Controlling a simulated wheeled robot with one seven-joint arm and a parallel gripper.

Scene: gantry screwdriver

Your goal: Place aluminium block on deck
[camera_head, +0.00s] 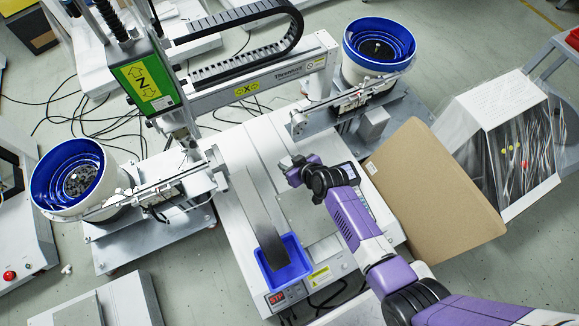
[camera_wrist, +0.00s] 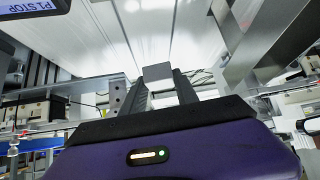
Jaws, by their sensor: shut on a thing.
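The aluminium block (camera_wrist: 157,72) is a small grey piece between my fingertips in the wrist view. My gripper (camera_wrist: 160,84) is shut on it. In the head view my gripper (camera_head: 284,164) is over the right part of the machine's white deck (camera_head: 240,145), right of the dark chute. I cannot make out the block clearly there. The pale deck (camera_wrist: 150,30) fills the upper part of the wrist view, beyond the block. I cannot tell if the block touches the deck.
A dark chute (camera_head: 258,212) slopes into a blue bin (camera_head: 296,268) at the deck's front. The gantry's green-labelled screwdriver head (camera_head: 147,82) stands at the back left. Blue bowl feeders stand left (camera_head: 68,178) and right (camera_head: 379,45). A cardboard box (camera_head: 430,195) is on the right.

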